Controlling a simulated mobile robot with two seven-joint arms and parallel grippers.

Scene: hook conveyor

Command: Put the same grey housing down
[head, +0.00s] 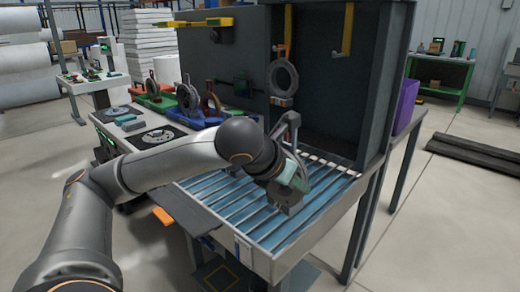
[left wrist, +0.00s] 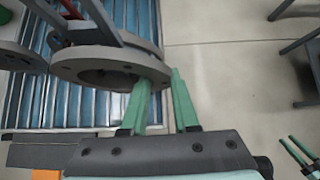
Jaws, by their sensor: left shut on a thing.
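A grey ring-shaped housing (left wrist: 68,68) fills the upper left of the left wrist view. My left gripper (left wrist: 163,78) is shut on its rim, one green finger inside the ring and one outside. In the head view my left gripper (head: 296,182) is over the roller conveyor (head: 232,208), and the housing is mostly hidden by the hand and wrist. Rollers show beneath the housing in the left wrist view; I cannot tell whether it touches them. My right gripper (left wrist: 287,140) shows at the lower right of that view, its fingers apart and empty.
Another grey ring (head: 284,77) hangs from a yellow hook in the dark booth (head: 228,58). More ring parts stand in a blue tray (head: 205,117) and a green tray (head: 152,102) at the left. A purple bin (head: 405,105) stands right of the booth. Rollers near the conveyor's front are bare.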

